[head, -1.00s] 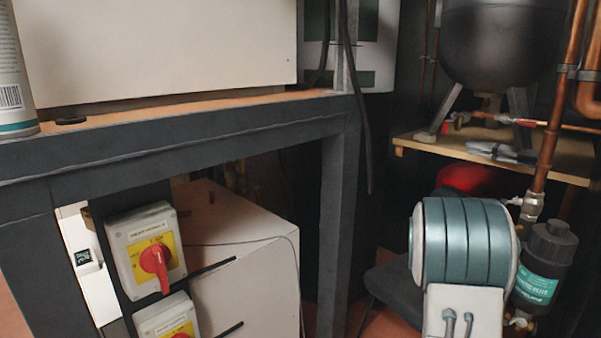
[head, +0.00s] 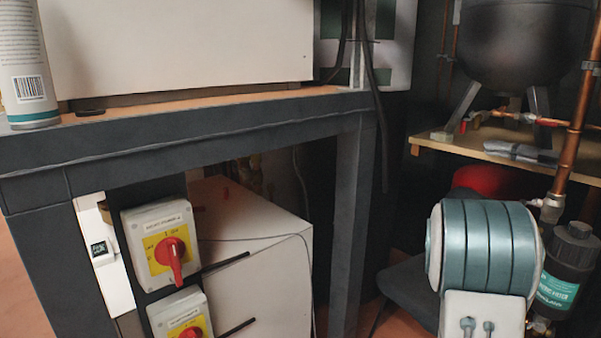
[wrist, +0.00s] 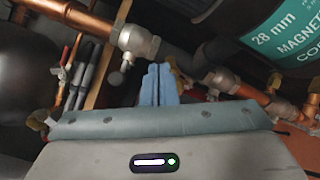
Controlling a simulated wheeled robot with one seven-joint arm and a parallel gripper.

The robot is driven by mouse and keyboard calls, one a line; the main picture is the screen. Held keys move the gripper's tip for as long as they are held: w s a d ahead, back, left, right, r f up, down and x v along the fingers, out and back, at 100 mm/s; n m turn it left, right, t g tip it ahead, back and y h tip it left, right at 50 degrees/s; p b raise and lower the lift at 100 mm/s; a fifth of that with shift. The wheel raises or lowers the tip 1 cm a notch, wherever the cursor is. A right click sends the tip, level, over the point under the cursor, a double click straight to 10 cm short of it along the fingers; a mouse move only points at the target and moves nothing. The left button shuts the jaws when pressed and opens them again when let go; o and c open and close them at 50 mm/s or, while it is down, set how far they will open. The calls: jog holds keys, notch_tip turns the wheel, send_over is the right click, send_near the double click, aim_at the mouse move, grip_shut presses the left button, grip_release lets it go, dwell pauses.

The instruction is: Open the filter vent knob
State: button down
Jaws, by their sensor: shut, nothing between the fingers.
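The filter (head: 568,268) is a black canister with a teal label at the right edge of the head view, partly behind my arm. A dark ribbed cap (head: 579,231) sits on its top. In the wrist view the filter (wrist: 285,35) fills the upper right, its label large and cut off by the frame. I cannot make out for certain which part is the vent knob. My gripper (wrist: 159,68) shows in the wrist view as two blue fingers, shut together and empty, left of the filter and apart from its label. The head view does not show the fingers.
Copper pipes and a metal valve fitting (wrist: 138,42) lie close around the fingers, with another fitting (wrist: 222,80) to the right. In the head view a copper pipe (head: 575,125) rises above the filter. A wooden shelf (head: 480,150) and dark frame post (head: 352,220) stand left.

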jog(key=a, duration=0.2)
jog(key=s+a+b, duration=0.1)
jog(key=a, duration=0.2)
jog(key=shift+s+a, duration=0.15)
jog(key=shift+a, duration=0.2)
